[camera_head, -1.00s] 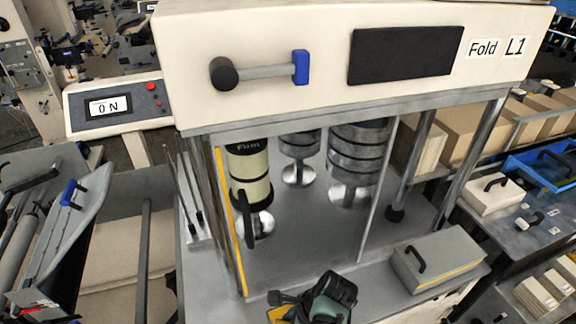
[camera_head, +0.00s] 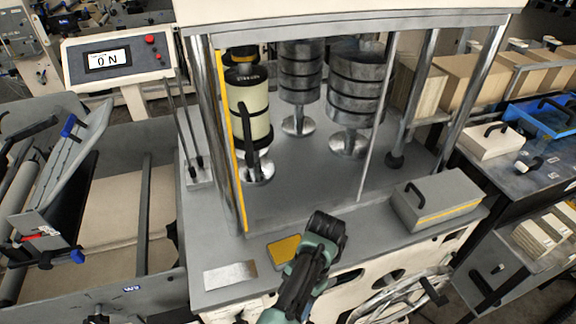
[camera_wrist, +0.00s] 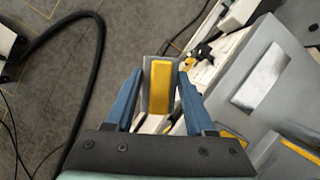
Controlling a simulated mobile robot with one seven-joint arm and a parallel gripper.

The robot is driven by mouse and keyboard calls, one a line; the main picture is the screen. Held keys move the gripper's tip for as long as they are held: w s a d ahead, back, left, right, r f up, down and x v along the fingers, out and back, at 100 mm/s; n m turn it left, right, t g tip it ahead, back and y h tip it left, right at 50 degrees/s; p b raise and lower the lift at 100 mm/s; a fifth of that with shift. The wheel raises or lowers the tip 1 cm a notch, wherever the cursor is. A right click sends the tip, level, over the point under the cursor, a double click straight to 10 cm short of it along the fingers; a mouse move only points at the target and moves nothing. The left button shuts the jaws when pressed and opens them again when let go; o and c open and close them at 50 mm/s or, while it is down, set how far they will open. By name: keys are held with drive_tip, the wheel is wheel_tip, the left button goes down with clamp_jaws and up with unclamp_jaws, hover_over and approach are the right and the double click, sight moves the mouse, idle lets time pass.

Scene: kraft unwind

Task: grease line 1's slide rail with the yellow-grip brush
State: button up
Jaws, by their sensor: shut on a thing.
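My gripper (camera_wrist: 160,72) shows in the wrist view with its two blue fingers closed on a grey piece with a yellow block, the yellow-grip brush (camera_wrist: 160,86). Its bristles cannot be made out. In the head view my green and black arm reaches up from the bottom edge, and I cannot make out the fingers or the brush there. The line 1 machine stands behind it, with upright bright posts (camera_head: 416,85) around a grey bed (camera_head: 310,185). I cannot tell which part is the slide rail.
A yellow patch (camera_head: 284,250) and a bare metal plate (camera_head: 230,275) lie on the machine's front ledge. A grey box with a black handle (camera_head: 438,198) stands at its right. A control panel (camera_head: 108,60) is at the left. A black cable (camera_wrist: 95,60) crosses the floor.

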drive_tip(key=s+f+n+g+h+b, duration=0.1)
drive_tip(key=s+f+n+h+b, duration=0.2)
drive_tip(key=s+n+b, duration=0.2)
drive_tip(key=n+b, duration=0.1)
drive_tip(key=n, duration=0.2)
drive_tip(key=shift+s+a+f, duration=0.3)
drive_tip(key=shift+s+f, duration=0.05)
drive_tip(key=shift+s, duration=0.05)
drive_tip(key=shift+d, duration=0.1)
